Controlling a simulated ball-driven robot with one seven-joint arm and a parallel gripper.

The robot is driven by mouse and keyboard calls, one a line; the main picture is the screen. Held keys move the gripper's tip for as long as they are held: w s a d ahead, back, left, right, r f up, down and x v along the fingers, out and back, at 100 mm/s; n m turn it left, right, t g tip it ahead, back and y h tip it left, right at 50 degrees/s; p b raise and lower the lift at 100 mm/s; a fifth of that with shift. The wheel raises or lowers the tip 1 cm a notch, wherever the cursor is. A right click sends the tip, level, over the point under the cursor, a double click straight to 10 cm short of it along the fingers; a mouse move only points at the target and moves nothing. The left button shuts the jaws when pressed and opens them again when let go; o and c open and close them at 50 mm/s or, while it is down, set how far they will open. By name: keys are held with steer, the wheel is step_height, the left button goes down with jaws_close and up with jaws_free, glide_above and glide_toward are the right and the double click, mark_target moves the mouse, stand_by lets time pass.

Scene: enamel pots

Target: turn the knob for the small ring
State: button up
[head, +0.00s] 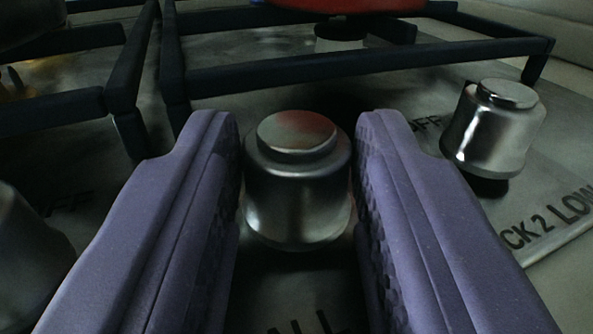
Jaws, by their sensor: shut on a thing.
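A metal knob (298,195) stands upright on the stove panel in the middle of the head view. My gripper (298,150) has one purple finger on each side of this knob and is shut on it. Below the knob, part of a printed label ending in "ALL" shows; the rest is hidden or out of frame. The knob's pointer mark, if it has one, cannot be made out.
A second metal knob (492,130) stands at the right, near a label reading "CK 2 LOW". Another knob (25,260) shows at the left edge. Dark pot grates (360,62) run behind the knobs. A red pot (345,5) sits at the top.

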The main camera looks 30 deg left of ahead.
steer(key=shift+d+y, duration=0.1)
steer(key=shift+y, duration=0.2)
steer(key=n+g+y, duration=0.5)
steer(key=shift+w+d, duration=0.4)
steer(key=n+g, duration=0.1)
steer(key=n+g+y+p, duration=0.1)
steer(key=g, duration=0.1)
steer(key=n+g+y, duration=0.1)
steer(key=g, duration=0.1)
steer(key=shift+w+d, duration=0.1)
steer(key=shift+w, duration=0.2)
steer(key=shift+w+n+g+y, duration=0.15)
steer(key=shift+n+g+y, duration=0.15)
steer(key=shift+n+g, duration=0.85)
steer(key=shift+w+n+g+y, duration=0.25)
steer(key=shift+n+g, duration=0.5)
steer(key=shift+g, duration=1.1)
steer(key=o, duration=1)
steer(key=shift+o, duration=0.2)
steer(key=d+p, duration=0.3)
steer(key=d, duration=0.5)
steer(key=shift+w, duration=0.1)
